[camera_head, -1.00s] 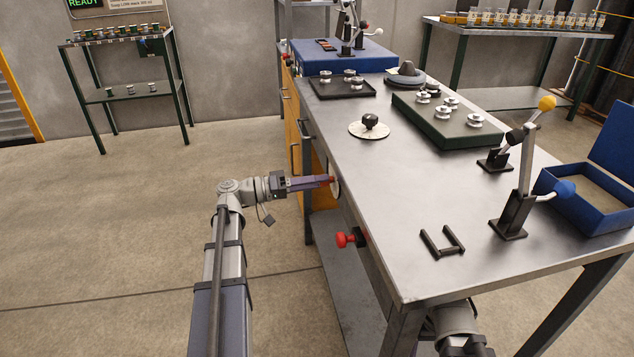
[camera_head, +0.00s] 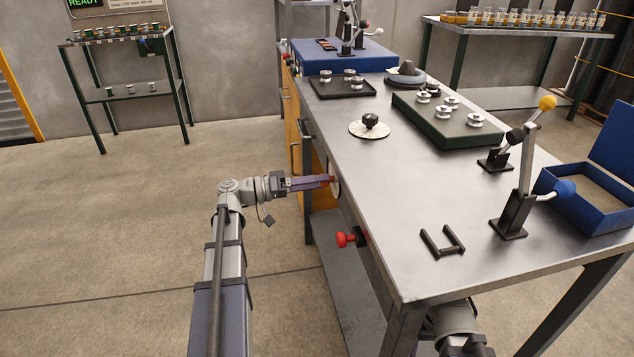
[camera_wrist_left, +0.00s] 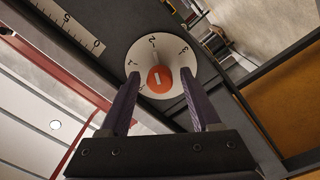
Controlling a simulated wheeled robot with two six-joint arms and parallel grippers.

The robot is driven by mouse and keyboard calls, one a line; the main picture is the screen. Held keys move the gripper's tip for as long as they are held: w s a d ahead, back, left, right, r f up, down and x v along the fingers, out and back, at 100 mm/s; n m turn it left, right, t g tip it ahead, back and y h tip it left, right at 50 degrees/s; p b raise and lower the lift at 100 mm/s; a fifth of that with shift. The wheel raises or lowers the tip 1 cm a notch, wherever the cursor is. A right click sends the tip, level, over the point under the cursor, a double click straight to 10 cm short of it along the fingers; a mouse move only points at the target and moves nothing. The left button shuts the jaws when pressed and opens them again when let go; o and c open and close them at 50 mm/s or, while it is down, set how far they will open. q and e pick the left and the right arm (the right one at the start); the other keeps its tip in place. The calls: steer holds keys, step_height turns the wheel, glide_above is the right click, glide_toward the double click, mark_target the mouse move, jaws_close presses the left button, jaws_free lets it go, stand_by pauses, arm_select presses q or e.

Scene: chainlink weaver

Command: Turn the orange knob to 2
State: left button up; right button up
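The orange knob (camera_wrist_left: 160,79) sits in the middle of a round white dial (camera_wrist_left: 178,88) with dark numerals, in the left wrist view. A pale bar marks the knob's face; its exact setting is hard to read. In the head view the dial (camera_head: 337,190) shows edge-on at the table's left side. My left gripper (camera_head: 327,181) is at the dial. In the left wrist view its two purple fingers (camera_wrist_left: 160,85) stand apart, one on each side of the knob, with visible gaps to it. My right gripper is not visible.
On the metal table (camera_head: 400,200) are a black-knobbed white disc (camera_head: 369,126), a green block with spools (camera_head: 445,125), levers (camera_head: 512,215) and a blue box (camera_head: 590,210). The floor at left is clear.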

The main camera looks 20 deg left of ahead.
arm_select(q)
steer(key=shift+o, duration=0.2)
steer(key=v, duration=0.7)
steer(key=shift+s+a, duration=0.2)
steer(key=shift+a, duration=0.15)
steer(key=shift+s, duration=0.1)
